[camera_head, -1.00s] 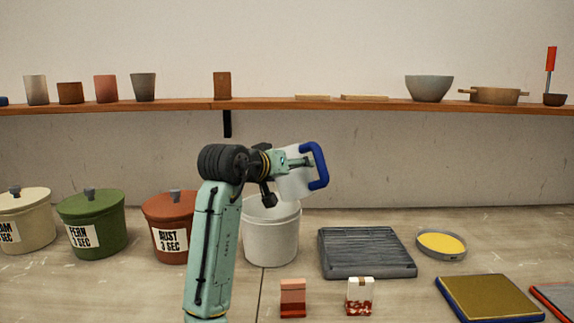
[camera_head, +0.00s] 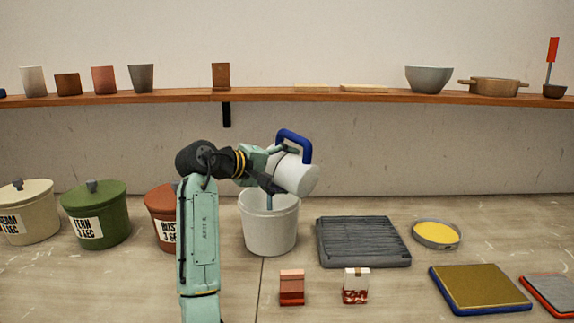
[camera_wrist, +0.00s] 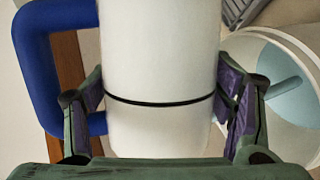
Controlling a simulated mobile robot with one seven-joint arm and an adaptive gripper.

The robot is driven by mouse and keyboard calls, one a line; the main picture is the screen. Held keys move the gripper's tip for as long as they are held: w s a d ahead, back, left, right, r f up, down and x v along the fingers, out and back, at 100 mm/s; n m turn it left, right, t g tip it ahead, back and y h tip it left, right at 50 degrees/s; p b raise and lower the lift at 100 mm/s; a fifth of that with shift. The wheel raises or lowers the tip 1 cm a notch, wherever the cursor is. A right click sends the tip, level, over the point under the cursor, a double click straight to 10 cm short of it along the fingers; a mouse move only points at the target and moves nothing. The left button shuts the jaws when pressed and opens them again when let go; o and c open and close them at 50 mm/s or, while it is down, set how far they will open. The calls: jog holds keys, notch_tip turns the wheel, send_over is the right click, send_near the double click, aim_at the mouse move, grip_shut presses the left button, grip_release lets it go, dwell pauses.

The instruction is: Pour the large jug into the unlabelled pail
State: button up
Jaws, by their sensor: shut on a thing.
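The large jug (camera_head: 300,176) is white with a blue handle (camera_head: 296,143) and a thin dark line around its body. It is tipped over above the unlabelled pail (camera_head: 270,228), handle uppermost. My gripper (camera_wrist: 160,98) is shut around the jug body (camera_wrist: 160,50), one finger pad on each side. The pail is white, open and without a label. A blue-grey stream (camera_head: 269,201) runs down into it. In the wrist view, the pail's inside (camera_wrist: 295,100) shows light blue liquid and the stream (camera_wrist: 284,86). The jug's mouth is hidden.
Lidded pails in rust (camera_head: 160,205), green (camera_head: 96,205) and cream (camera_head: 30,205) stand to the left, labelled. A grey ribbed tray (camera_head: 362,241) and a yellow-filled dish (camera_head: 437,235) lie right. Two small blocks (camera_head: 292,288) (camera_head: 356,286) stand in front.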

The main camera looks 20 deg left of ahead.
jog(key=shift+a+f, duration=0.1)
jog(key=shift+f, duration=0.05)
jog(key=shift+w+a+n+h, duration=0.25)
jog(key=shift+a+n+h, duration=0.15)
jog(key=shift+n+h, duration=0.3)
jog(key=shift+w+a+r+n, duration=0.2)
jog(key=shift+a+r+n, duration=0.35)
jog(key=shift+n, duration=0.25)
jog(key=shift+w+a+r+n+h, duration=0.15)
jog(key=shift+a+n+h, duration=0.2)
jog(key=shift+n, duration=0.1)
jog(key=shift+w+a+r+n+h, duration=0.1)
jog(key=shift+w+a+n+h, duration=0.05)
jog(key=shift+a+n+h, duration=0.25)
jog(key=shift+d, duration=0.1)
dwell(0.7)
